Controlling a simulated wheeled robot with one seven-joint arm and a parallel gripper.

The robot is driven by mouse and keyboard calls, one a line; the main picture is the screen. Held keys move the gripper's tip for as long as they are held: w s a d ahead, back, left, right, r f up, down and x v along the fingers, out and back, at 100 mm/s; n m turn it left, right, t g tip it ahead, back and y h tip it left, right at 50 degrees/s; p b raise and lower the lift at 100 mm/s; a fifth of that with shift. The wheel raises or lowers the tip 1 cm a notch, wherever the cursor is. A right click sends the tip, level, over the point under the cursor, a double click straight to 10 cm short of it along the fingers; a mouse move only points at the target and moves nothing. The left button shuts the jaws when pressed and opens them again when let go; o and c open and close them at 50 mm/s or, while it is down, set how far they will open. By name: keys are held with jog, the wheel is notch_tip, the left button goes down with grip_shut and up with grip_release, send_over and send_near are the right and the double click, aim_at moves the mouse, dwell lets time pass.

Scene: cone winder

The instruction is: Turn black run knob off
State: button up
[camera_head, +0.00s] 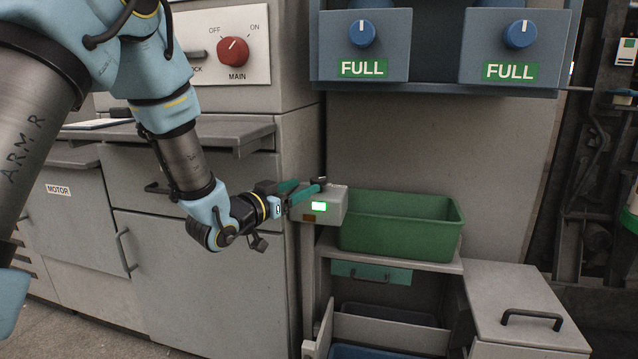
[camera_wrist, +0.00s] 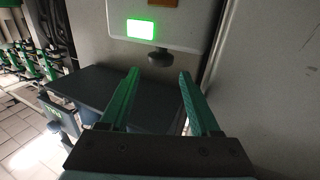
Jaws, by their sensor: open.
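The black run knob (camera_wrist: 161,57) is a small dark round knob on a light grey box (camera_head: 332,203) with a lit green lamp (camera_head: 319,206). In the wrist view it shows at the box's edge, just beyond the gap between my fingertips. In the head view my fingers reach the top of the box and a dark piece, seemingly the knob (camera_head: 321,181), shows at their tips. My gripper (camera_wrist: 160,72) is open, with a green finger on each side and nothing between them. I cannot tell whether a finger touches the knob. Its pointer direction is not readable.
A green bin (camera_head: 400,243) stands on the shelf right of the box. A grey cabinet (camera_head: 215,275) stands behind my arm. Above are a red MAIN knob (camera_head: 233,51) and two blue knobs (camera_head: 362,33) (camera_head: 521,34) over FULL labels. A dark bar crosses the wrist view's lower part.

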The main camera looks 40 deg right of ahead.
aim_at(313, 182)
jog(key=d, duration=0.3)
jog(key=w+d, duration=0.1)
jog(key=d, duration=0.3)
jog(key=shift+w+d, duration=0.1)
jog(key=shift+w, duration=0.1)
grip_shut()
